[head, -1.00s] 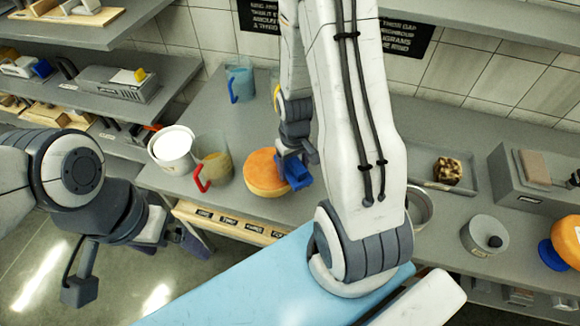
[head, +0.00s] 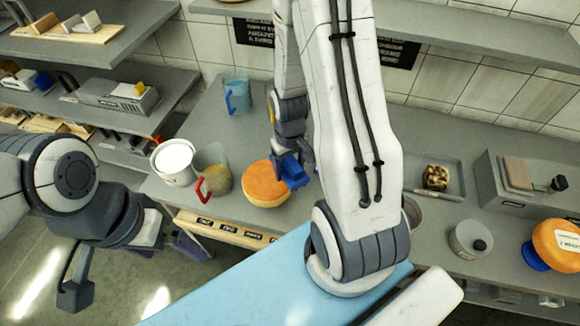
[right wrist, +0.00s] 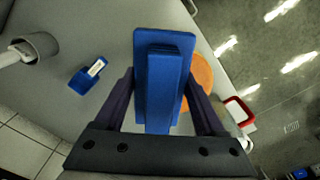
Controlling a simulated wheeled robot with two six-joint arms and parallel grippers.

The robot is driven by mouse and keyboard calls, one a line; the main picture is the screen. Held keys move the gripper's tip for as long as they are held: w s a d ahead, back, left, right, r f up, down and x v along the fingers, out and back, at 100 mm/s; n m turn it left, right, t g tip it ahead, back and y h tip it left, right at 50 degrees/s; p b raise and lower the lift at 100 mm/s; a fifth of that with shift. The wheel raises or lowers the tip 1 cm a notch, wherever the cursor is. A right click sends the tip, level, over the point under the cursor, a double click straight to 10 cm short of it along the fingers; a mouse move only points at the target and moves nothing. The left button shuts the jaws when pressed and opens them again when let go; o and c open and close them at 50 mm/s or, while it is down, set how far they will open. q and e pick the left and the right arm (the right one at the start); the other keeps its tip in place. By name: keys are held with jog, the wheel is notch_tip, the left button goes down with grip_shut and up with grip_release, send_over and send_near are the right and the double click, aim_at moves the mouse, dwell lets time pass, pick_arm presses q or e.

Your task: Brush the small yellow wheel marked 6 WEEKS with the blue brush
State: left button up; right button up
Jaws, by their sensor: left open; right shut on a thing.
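A small round wheel (head: 264,186) with an orange top and paler yellow side lies on the grey counter; no marking on it is readable. My right gripper (head: 301,158) is shut on the blue brush (head: 292,174), at the wheel's right edge. In the right wrist view the blue brush (right wrist: 164,80) is between the fingers and covers part of the wheel (right wrist: 202,82). I cannot tell whether the brush touches the wheel. My left gripper (head: 130,268) is open and empty, in front of the counter at the left.
A red-handled jug (head: 212,172), white tub (head: 174,163) and blue-handled jug (head: 237,92) stand left of and behind the wheel. Another orange wheel (head: 558,240) with a pale label is far right, near a grey pot (head: 470,240). My right arm hides the counter's middle.

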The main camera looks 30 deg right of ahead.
notch_tip(320, 180, up, 3)
jog(key=p, duration=0.3)
dwell(0.6)
